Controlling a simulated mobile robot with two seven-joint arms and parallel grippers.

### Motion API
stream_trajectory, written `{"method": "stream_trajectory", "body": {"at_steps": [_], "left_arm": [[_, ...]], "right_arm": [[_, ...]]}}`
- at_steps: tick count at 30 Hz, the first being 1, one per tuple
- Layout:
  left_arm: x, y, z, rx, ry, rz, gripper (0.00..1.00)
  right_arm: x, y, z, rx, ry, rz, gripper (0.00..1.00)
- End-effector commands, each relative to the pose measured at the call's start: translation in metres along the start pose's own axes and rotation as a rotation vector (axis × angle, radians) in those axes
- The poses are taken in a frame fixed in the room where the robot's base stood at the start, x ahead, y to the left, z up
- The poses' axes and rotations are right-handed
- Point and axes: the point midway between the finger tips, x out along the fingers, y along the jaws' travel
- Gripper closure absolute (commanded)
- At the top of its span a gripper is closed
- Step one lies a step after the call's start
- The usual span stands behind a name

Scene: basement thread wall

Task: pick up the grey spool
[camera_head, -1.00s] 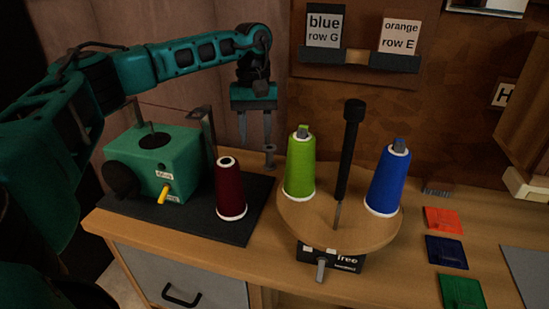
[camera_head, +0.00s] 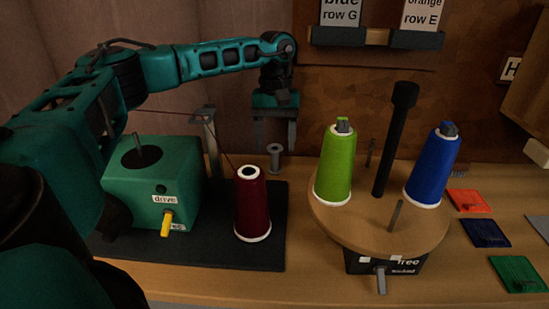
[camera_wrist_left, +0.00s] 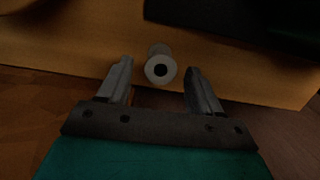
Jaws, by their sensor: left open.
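The grey spool (camera_head: 274,158) is small and stands upright on the wooden bench, behind the dark red cone and near the back edge of the black mat. My left gripper (camera_head: 274,146) points down with its two fingers open, just above or behind the spool. In the left wrist view the spool (camera_wrist_left: 160,66) shows end-on, with a dark hole, centred slightly beyond the open fingertips (camera_wrist_left: 158,72). Nothing is held. My right gripper is not in view.
A dark red thread cone (camera_head: 252,205) stands in front of the spool. A green drive box (camera_head: 155,180) is to the left. A round wooden turntable (camera_head: 375,228) with green (camera_head: 335,165) and blue (camera_head: 432,167) cones and a black post (camera_head: 396,140) is to the right.

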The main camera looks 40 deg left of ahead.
Motion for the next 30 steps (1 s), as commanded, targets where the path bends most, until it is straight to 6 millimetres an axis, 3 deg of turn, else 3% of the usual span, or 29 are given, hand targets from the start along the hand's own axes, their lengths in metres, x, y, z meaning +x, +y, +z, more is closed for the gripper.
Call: {"method": "stream_trajectory", "body": {"at_steps": [4,9,18,30], "left_arm": [[0.027,-0.003,-0.002,-0.001,-0.001,-0.002,0.35],[0.047,-0.003,-0.002,-0.002,-0.001,0.0,0.35],[0.05,-0.003,-0.002,-0.002,0.0,0.001,0.35],[0.05,-0.003,-0.002,-0.002,0.0,0.001,0.74]], "right_arm": [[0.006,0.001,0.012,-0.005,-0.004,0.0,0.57],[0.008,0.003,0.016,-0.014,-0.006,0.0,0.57],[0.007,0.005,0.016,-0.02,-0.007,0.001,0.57],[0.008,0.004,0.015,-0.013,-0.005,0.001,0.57]]}}
